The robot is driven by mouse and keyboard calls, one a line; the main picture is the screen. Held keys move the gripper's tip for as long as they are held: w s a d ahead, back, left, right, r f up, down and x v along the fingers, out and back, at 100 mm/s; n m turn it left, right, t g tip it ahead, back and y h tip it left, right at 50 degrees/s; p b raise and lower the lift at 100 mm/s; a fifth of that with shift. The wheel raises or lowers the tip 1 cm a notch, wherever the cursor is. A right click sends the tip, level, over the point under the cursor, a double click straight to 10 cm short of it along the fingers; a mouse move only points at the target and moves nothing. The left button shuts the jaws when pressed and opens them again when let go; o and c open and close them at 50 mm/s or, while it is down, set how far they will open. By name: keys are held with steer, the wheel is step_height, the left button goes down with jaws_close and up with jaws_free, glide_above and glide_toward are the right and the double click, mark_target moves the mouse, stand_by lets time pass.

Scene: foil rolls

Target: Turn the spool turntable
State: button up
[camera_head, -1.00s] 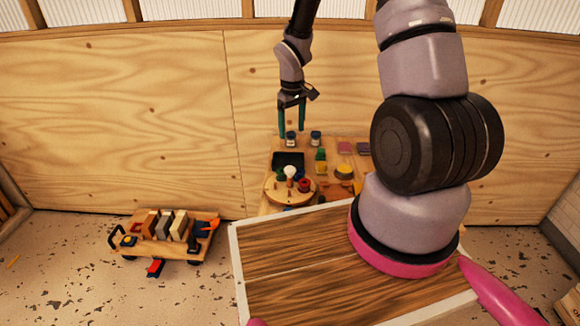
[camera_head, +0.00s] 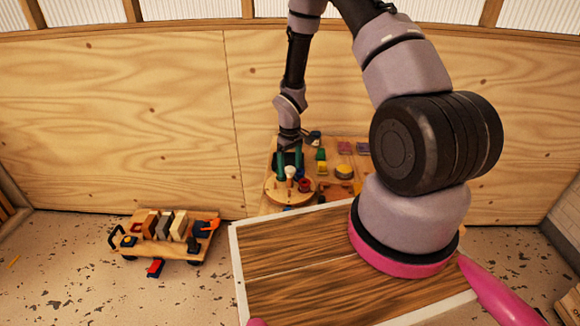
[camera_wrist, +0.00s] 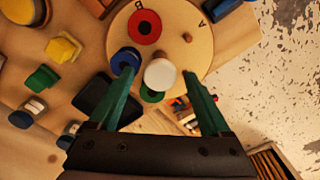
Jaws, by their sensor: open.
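The spool turntable (camera_head: 283,197) is a round wooden disc near the left front of the far workbench. In the wrist view the disc (camera_wrist: 203,45) shows letters B and A and a wooden peg (camera_wrist: 187,37). It carries a red spool (camera_wrist: 145,26), a blue spool (camera_wrist: 126,60), a white spool (camera_wrist: 160,74) and a green spool (camera_wrist: 151,96). My gripper (camera_head: 290,176) is open above the disc, its green fingers pointing down. In the wrist view my gripper (camera_wrist: 160,72) has the white spool between its fingers in the picture; contact cannot be told.
The workbench also holds a dark tray (camera_wrist: 98,101), a yellow block (camera_wrist: 63,47), a green block (camera_wrist: 42,78) and a yellow round piece (camera_head: 343,172). A small wooden cart (camera_head: 165,246) stands on the floor at left. A brown-topped table (camera_head: 290,265) is nearer.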

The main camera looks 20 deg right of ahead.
steer(key=shift+f, duration=0.1)
jaws_close()
steer(key=shift+n, duration=7.2)
jaws_free()
